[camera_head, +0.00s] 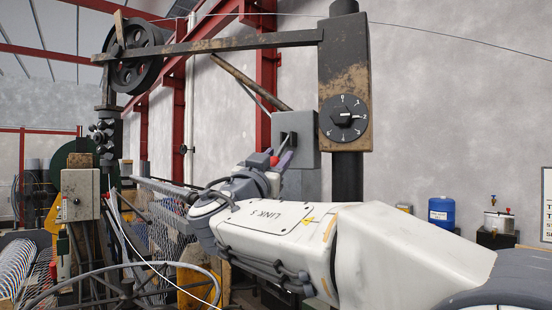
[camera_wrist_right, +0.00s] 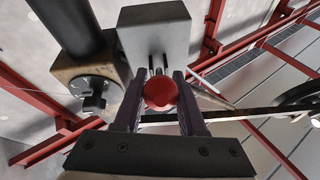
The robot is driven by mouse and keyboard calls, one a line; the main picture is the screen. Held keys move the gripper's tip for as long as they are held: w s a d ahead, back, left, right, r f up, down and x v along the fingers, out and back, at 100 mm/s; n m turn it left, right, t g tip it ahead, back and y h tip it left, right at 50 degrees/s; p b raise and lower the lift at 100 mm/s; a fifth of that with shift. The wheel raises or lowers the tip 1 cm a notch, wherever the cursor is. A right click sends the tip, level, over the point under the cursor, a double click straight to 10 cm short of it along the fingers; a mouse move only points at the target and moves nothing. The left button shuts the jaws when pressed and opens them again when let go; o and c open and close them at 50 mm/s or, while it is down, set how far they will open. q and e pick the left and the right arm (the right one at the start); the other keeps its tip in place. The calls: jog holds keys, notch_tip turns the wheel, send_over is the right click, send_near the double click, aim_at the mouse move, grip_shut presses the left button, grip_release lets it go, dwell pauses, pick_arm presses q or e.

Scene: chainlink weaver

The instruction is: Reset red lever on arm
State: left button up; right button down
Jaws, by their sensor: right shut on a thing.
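The red lever shows in the right wrist view as a round red knob (camera_wrist_right: 160,92) in front of a grey box (camera_wrist_right: 155,33). My right gripper (camera_wrist_right: 164,78) has its two dark fingers on either side of the knob and is shut on it. In the head view the grey box (camera_head: 303,130) stands beside the dark post, and my right gripper (camera_head: 282,158) reaches its front face. A small red patch (camera_head: 274,160) shows there by the fingers; the lever's shaft is mostly hidden. My left gripper is in neither view.
A numbered dial (camera_head: 344,118) sits on the rusty post head just right of the grey box. A long horizontal bar (camera_head: 220,45) runs from the post to a black wheel. Wire mesh (camera_head: 165,212) and machinery stand at left. A blue container (camera_head: 441,212) stands at right.

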jog(key=shift+s, duration=0.1)
jog(key=shift+s+r+g+b, duration=0.1)
jog(key=shift+r+g+b, duration=0.15)
jog(key=shift+b, duration=0.3)
jog(key=shift+a+r+g+y, duration=0.1)
jog(key=shift+r+g+y, duration=0.05)
jog(key=shift+g+y, duration=0.15)
jog(key=shift+s+r+g, duration=0.1)
jog(key=shift+r+g, duration=0.2)
jog(key=shift+g, duration=0.05)
jog(key=g+p, duration=0.1)
jog(key=r+y+p, duration=0.1)
jog(key=r+g+p, duration=0.1)
jog(key=shift+s+a+r+g+p, duration=0.2)
jog(key=shift+s+g+p, duration=0.1)
jog(key=shift+p, duration=0.1)
jog(key=shift+r+g+y+p, duration=0.35)
jog(key=shift+g+y+p, duration=0.35)
jog(key=shift+g+p, duration=0.35)
